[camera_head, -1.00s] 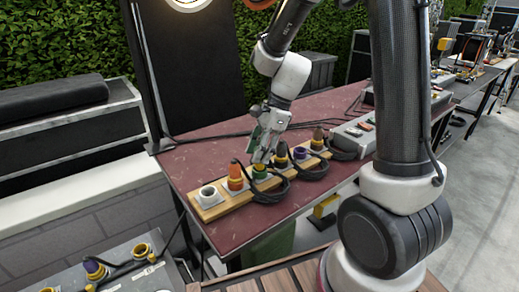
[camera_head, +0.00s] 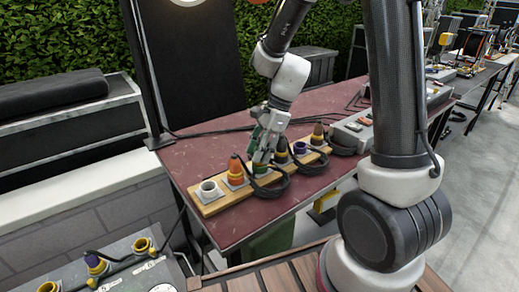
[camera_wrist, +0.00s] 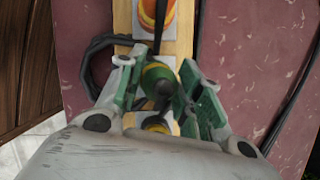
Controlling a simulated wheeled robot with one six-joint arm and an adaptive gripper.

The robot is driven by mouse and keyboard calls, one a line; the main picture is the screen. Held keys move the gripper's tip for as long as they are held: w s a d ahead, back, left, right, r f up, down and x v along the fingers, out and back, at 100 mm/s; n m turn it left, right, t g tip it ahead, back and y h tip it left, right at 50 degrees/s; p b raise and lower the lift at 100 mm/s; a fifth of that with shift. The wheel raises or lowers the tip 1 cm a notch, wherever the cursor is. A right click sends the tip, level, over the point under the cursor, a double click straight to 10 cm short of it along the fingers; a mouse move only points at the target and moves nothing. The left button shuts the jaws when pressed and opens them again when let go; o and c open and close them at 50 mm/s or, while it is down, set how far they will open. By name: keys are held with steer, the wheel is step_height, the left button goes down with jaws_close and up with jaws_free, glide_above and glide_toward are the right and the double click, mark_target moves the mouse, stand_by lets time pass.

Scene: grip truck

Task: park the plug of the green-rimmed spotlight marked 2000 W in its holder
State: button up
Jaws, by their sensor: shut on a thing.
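My gripper (camera_head: 262,158) is over the wooden holder board (camera_head: 212,207) on the dark red table. It is shut on the green plug (camera_wrist: 158,74), which has a yellow band and a dark top; the green fingers (camera_wrist: 157,88) are on both sides of it. In the head view the green plug (camera_head: 260,170) is mostly hidden by the fingers, low at the board. I cannot tell how deep it sits in its holder. The green-rimmed spotlight and its 2000 W mark are not visible.
On the board, an empty white-based holder (camera_head: 209,190) and an orange plug (camera_head: 235,172) are left of my gripper; dark and purple (camera_head: 300,148) ones are right. Black cables (camera_head: 272,188) loop in front. A grey box (camera_head: 352,132) stands right; a socket box (camera_head: 122,265) is lower left.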

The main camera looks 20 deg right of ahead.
steer(key=shift+f, duration=0.2)
steer(key=o, duration=1.1)
steer(key=shift+o, duration=0.7)
steer(key=shift+o, duration=1.2)
steer(key=shift+r, duration=2.5)
